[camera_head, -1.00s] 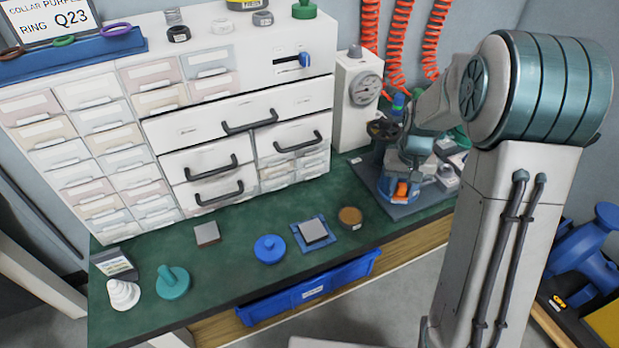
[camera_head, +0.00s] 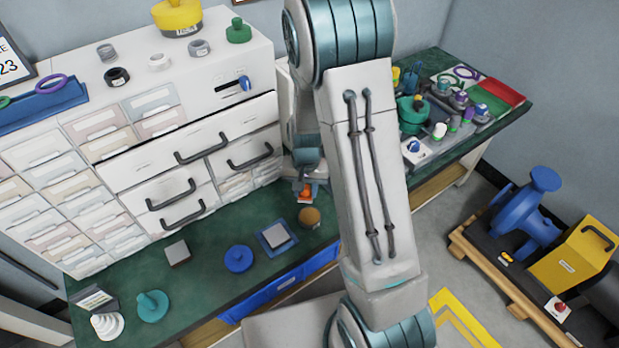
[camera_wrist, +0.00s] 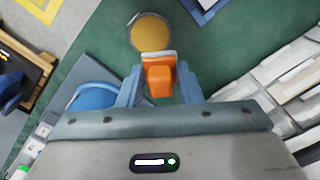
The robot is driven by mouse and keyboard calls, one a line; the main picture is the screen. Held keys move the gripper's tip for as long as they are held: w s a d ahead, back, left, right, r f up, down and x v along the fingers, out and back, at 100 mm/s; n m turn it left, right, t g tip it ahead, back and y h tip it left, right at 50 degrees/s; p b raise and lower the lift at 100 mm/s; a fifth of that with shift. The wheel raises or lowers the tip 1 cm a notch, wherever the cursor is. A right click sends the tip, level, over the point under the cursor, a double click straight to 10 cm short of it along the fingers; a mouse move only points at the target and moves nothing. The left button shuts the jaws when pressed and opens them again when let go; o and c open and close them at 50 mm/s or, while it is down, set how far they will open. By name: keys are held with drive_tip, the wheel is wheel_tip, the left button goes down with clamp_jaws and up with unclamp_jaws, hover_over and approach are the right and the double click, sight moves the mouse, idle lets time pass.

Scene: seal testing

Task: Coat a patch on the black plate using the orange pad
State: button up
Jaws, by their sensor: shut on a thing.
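My gripper (camera_wrist: 158,85) is shut on the orange pad (camera_wrist: 159,82), which has a pale front edge. In the head view the orange pad (camera_head: 305,193) shows below my wrist, just behind a round tin with a yellow-brown top (camera_head: 310,217). In the wrist view the tin (camera_wrist: 151,33) lies directly ahead of the pad; whether they touch is unclear. A dark grey square plate (camera_head: 278,235) lies on a blue square base (camera_head: 266,247), left of the tin. Only a corner of that blue base (camera_wrist: 205,12) shows in the wrist view. The plate's surface looks grey rather than black.
A blue round knobbed piece (camera_head: 239,258), a grey block (camera_head: 177,253), a teal handled piece (camera_head: 152,305) and white stacked rings (camera_head: 107,325) stand on the green bench (camera_head: 205,275). The drawer cabinet (camera_head: 130,160) rises behind. A blue bin (camera_head: 290,283) hangs under the front edge.

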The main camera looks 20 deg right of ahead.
drive_tip(key=shift+s+d+r+m+p, duration=0.1)
drive_tip(key=shift+s+r+m+p, duration=0.15)
drive_tip(key=shift+s+p, duration=0.15)
drive_tip(key=shift+s+d+r+m+p, duration=0.15)
drive_tip(key=shift+s+r+p, duration=0.1)
drive_tip(key=shift+s, duration=0.25)
drive_tip(key=shift+s+f+b, duration=0.15)
drive_tip(key=shift+f+b, duration=2.2)
drive_tip(key=shift+f, duration=0.9)
drive_tip(key=shift+f+b, duration=0.5)
drive_tip(key=shift+f, duration=0.05)
wheel_tip(320, 180, up, 7)
drive_tip(key=p, duration=0.5)
drive_tip(key=shift+p, duration=0.3)
